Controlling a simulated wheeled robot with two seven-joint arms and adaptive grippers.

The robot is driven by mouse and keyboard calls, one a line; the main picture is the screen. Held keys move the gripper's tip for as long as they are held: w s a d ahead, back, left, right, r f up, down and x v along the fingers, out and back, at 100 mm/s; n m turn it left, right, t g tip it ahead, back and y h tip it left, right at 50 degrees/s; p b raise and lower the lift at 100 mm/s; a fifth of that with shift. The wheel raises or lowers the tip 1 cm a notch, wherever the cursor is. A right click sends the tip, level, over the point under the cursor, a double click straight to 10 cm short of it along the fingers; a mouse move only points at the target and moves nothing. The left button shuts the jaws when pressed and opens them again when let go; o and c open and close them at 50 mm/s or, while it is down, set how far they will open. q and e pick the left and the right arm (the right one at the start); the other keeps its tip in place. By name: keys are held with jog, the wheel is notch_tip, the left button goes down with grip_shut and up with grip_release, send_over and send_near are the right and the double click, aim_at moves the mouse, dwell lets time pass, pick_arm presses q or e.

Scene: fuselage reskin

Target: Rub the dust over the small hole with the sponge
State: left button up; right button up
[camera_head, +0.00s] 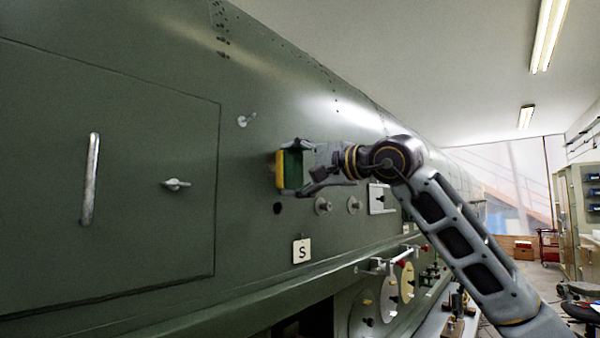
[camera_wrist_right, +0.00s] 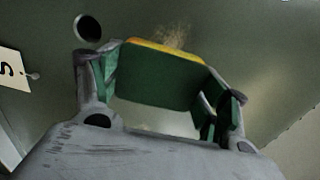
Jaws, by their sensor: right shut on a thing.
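A sponge (camera_head: 292,168), green with a yellow face, is held by my right gripper (camera_head: 300,170), which is shut on it. Its yellow side faces the dark green fuselage skin (camera_head: 250,75). In the right wrist view, the sponge (camera_wrist_right: 157,78) sits between the fingers of my right gripper (camera_wrist_right: 160,95). A tan dust patch (camera_wrist_right: 172,38) shows on the skin just beyond the yellow edge; part of it may be hidden behind the sponge. The small dark hole (camera_head: 278,208) is just below the sponge, and shows at upper left in the wrist view (camera_wrist_right: 88,28). Whether the sponge touches the skin is unclear. My left gripper is not in view.
A white "S" tag (camera_head: 302,251) hangs below the hole. Round knobs (camera_head: 323,206) and a white square plate (camera_head: 381,199) are right of it. A handle (camera_head: 90,180) and a latch (camera_head: 176,184) are on the left panel. A lever (camera_head: 246,120) projects above left.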

aim_at(265, 168)
jog(key=shift+s+a, duration=0.7)
jog(key=shift+s+a, duration=0.1)
jog(key=shift+s+a+b, duration=0.75)
jog(key=shift+s+a, duration=0.45)
jog(key=shift+a, duration=0.05)
jog(key=shift+s+d, duration=0.1)
jog(key=shift+s, duration=0.05)
jog(key=shift+s+d+b, duration=0.35)
jog(key=shift+s+b, duration=0.05)
jog(key=shift+b+v, duration=0.8)
jog(key=shift+v, duration=1.5)
jog(key=shift+w, duration=0.1)
jog(key=b+v, duration=0.1)
jog(key=v, duration=0.2)
jog(key=shift+r, duration=0.1)
